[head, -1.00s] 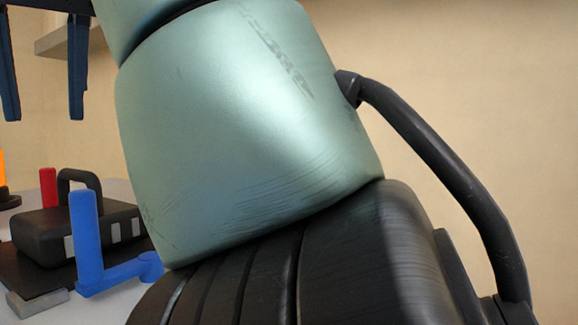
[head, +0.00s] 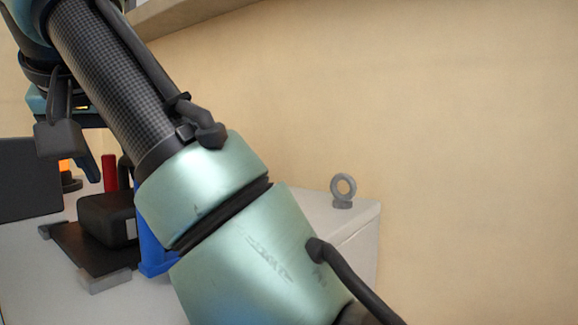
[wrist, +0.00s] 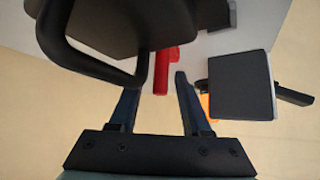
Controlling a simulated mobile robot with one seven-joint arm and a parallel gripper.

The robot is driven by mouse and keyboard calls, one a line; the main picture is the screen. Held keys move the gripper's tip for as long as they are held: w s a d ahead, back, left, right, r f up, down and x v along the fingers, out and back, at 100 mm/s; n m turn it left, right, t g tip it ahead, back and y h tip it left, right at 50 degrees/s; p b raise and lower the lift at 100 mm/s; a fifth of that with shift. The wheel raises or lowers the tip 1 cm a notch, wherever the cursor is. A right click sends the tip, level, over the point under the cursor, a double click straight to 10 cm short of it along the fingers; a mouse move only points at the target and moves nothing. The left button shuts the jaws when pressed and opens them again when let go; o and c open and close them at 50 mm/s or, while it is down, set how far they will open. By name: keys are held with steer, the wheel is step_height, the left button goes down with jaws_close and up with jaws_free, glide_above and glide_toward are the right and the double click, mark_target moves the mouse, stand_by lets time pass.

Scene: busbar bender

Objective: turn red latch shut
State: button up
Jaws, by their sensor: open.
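The red latch (head: 109,173) stands upright behind the black bender body (head: 108,218) in the head view. In the wrist view the red latch (wrist: 162,72) shows between and beyond my fingertips, partly hidden by the black body. My gripper (wrist: 156,84) is open, with its two dark fingers apart and nothing held. I cannot tell whether a finger touches the latch. In the head view a blue finger of my gripper (head: 88,165) shows just left of the latch; the rest is mostly hidden by my arm.
A blue lever (head: 152,253) stands at the bender's right, partly behind my arm. A dark handle (wrist: 95,68) loops close to my left finger. A dark panel (wrist: 241,87) is to the right. A grey eyebolt (head: 343,191) stands on the white table (head: 345,215).

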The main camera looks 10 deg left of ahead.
steer(key=shift+x, duration=0.9)
steer(key=shift+c, duration=0.3)
jaws_close()
